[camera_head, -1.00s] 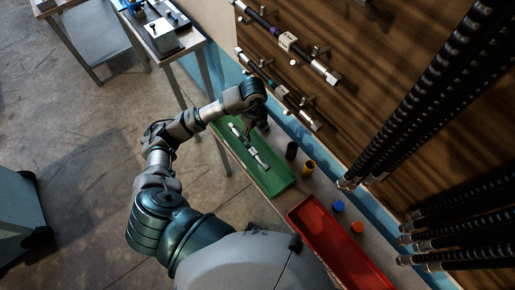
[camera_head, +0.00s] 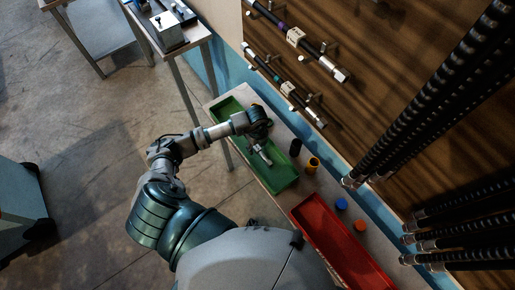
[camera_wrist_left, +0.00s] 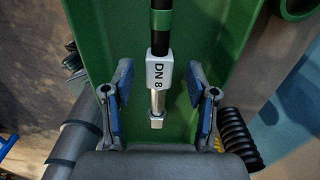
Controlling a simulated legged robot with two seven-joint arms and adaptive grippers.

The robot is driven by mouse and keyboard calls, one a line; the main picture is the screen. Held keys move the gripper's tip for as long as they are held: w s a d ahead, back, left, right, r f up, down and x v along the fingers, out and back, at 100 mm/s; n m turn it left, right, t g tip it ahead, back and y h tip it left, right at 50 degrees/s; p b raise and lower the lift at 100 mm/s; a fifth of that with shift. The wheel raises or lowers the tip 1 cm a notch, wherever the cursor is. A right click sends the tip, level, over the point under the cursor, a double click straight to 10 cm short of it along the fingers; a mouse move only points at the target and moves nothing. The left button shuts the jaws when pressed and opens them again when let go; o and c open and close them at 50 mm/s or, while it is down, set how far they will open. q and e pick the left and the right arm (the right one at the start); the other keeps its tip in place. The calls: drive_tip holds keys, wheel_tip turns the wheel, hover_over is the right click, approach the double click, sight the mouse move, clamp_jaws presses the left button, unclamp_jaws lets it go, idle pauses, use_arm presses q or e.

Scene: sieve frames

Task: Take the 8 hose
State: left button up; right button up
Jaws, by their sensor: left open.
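A hose with a white label reading "DN 8" (camera_wrist_left: 160,73) lies in the green tray (camera_wrist_left: 95,35). The wrist view shows its black length and, below the label, a metal end fitting (camera_wrist_left: 157,103). My left gripper (camera_wrist_left: 160,85) is open, with one blue-padded finger on each side of the label and fitting, and gaps to both. In the head view the left gripper (camera_head: 261,139) is low over the green tray (camera_head: 281,183). It hides most of the hose, and only a metal end (camera_head: 264,155) shows clearly. My right gripper is not in view.
A red tray (camera_head: 318,229) stands beside the green one. A black cup (camera_head: 295,147), an orange-and-black cup (camera_head: 312,165), a blue cap (camera_head: 341,204) and an orange cap (camera_head: 360,225) stand along the bench. Hoses hang on the wooden board (camera_head: 385,100) behind.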

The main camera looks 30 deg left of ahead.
use_arm(q)
drive_tip(key=shift+a+f, duration=0.1)
drive_tip(key=shift+f, duration=0.35)
drive_tip(key=shift+a+f, duration=0.1)
drive_tip(key=shift+a, duration=0.05)
drive_tip(key=shift+d, duration=0.25)
clamp_jaws()
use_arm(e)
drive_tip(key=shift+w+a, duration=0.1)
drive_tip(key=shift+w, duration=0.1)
